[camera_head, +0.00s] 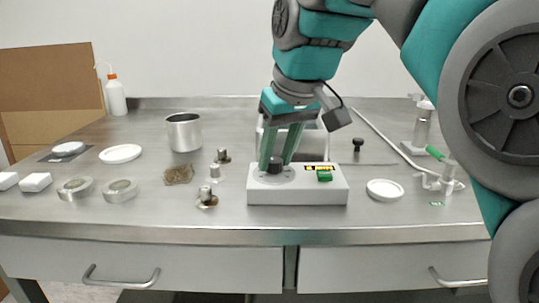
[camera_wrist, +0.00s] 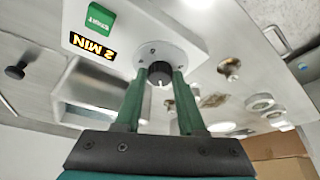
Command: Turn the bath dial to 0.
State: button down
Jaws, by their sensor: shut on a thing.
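The bath unit (camera_head: 297,193) is a low white box on the steel bench, in the middle of the head view. Its black dial (camera_head: 275,167) sits on a pale round scale at the left of its top; the dial also shows in the wrist view (camera_wrist: 160,73). My gripper (camera_head: 277,158) reaches down from above with its two green fingers, shut on the dial, one finger on each side. In the wrist view a small mark is on the scale just above the dial. The dial's pointer is too small to read surely.
A green block (camera_head: 324,175) and a yellow-on-black "2 MIN" label (camera_wrist: 93,46) are on the box right of the dial. A steel bath (camera_head: 310,140) stands behind. Metal weights (camera_head: 207,197) stand left, a white dish (camera_head: 385,190) right. The bench front is clear.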

jog(key=n+y, duration=0.1)
jog(key=n, duration=0.1)
jog(key=n+g, duration=0.1)
jog(key=n, duration=0.2)
jog(key=shift+w+d+n+y, duration=0.1)
jog(key=shift+w+n+y, duration=0.05)
jog(key=shift+n+y, duration=0.2)
jog(key=n+g+y+p, duration=0.1)
jog(key=n+g, duration=0.1)
jog(key=n, duration=0.2)
jog(key=shift+w+n, duration=0.15)
jog(key=shift+n, duration=0.2)
jog(key=shift+d, duration=0.1)
jog(key=c, duration=0.5)
grip_release()
jog(key=shift+r+p, duration=0.1)
jog(key=shift+p, duration=0.2)
